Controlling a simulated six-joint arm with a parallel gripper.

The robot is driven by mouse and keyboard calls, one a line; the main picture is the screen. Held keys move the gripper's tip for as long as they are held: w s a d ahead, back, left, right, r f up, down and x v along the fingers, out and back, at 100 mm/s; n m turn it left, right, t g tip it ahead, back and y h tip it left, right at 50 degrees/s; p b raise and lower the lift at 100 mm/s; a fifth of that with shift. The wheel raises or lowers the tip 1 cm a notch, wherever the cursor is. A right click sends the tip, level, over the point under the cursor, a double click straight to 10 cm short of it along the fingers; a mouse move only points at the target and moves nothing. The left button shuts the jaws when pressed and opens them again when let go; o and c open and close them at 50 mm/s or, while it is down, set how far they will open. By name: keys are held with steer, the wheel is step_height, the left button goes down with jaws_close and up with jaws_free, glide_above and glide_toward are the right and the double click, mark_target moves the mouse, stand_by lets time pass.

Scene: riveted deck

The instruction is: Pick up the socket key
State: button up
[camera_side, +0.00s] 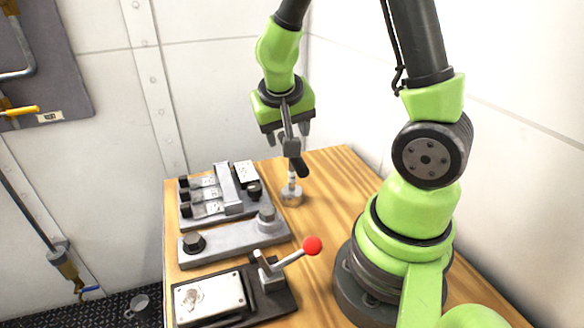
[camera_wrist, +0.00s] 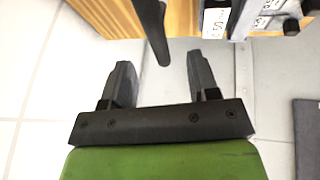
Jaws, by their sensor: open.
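The socket key (camera_side: 291,177) stands upright on the wooden bench, with a pale shaft, a round grey foot and a dark handle at its top. In the wrist view its dark handle (camera_wrist: 155,32) comes down from the top edge, and its end appears between my two fingers. My gripper (camera_side: 287,136) is above the key, pointing down. It also shows in the wrist view (camera_wrist: 160,70), with its fingers apart and nothing gripped.
Left of the key lie a grey block with black knobs (camera_side: 228,185), a grey bolted plate (camera_side: 225,243) and a dark base with a red-ball lever (camera_side: 313,246). The bench (camera_side: 333,170) is clear to the key's right. A mug (camera_side: 137,305) lies on the floor.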

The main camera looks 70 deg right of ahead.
mark_target(292, 175)
steer(key=shift+s+x, duration=0.15)
steer(key=shift+x, duration=1.25)
steer(key=shift+s+x, duration=0.15)
steer(key=shift+x, duration=2.1)
steer(key=shift+w, duration=0.1)
jaws_close()
